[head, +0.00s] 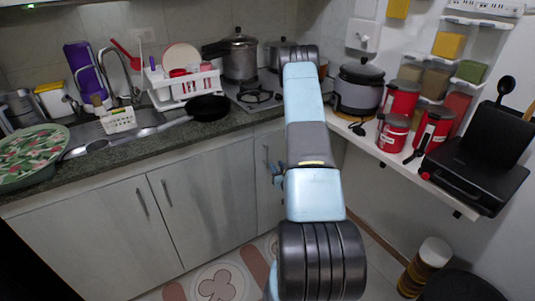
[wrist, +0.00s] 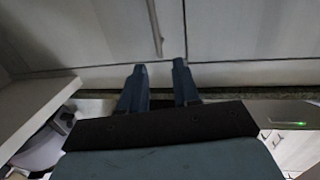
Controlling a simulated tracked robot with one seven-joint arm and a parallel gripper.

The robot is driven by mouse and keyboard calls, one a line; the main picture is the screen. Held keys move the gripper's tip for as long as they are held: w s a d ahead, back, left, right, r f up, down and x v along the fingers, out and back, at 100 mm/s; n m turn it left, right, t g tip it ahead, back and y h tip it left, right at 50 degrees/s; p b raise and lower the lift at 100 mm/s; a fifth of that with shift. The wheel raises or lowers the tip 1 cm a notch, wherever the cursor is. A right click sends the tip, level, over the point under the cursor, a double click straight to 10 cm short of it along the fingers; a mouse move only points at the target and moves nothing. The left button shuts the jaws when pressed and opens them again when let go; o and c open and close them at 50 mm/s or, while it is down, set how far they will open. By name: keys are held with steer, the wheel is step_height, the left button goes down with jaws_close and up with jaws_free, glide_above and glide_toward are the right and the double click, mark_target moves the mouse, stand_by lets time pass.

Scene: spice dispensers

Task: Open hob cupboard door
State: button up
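The cupboard door below the hob (head: 264,185) is a pale grey panel, partly hidden behind my arm. It looks shut, with a slim vertical metal handle (head: 266,157). In the wrist view, a slim metal bar handle (wrist: 155,28) is on a pale panel (wrist: 90,35), just left of a seam between panels. My gripper (wrist: 158,78) is open, its two blue fingers apart with nothing between them. The handle's end lies beyond the fingertips, roughly in line with the gap, apart from them. In the head view the gripper is mostly hidden by my arm; a small blue part shows beside it.
The hob (head: 255,98) is set in the dark counter (head: 130,148). Two other shut doors with handles stand at the left (head: 85,235), (head: 205,205). A white shelf (head: 400,160) with red canisters (head: 400,98) juts out at the right. Patterned floor (head: 220,283) is clear before the doors.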

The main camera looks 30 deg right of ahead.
steer(key=s+f, duration=0.1)
glide_above(267, 164)
steer(key=shift+w+d, duration=0.2)
steer(key=shift+d, duration=0.05)
stand_by(0.5)
jaws_close()
stand_by(0.5)
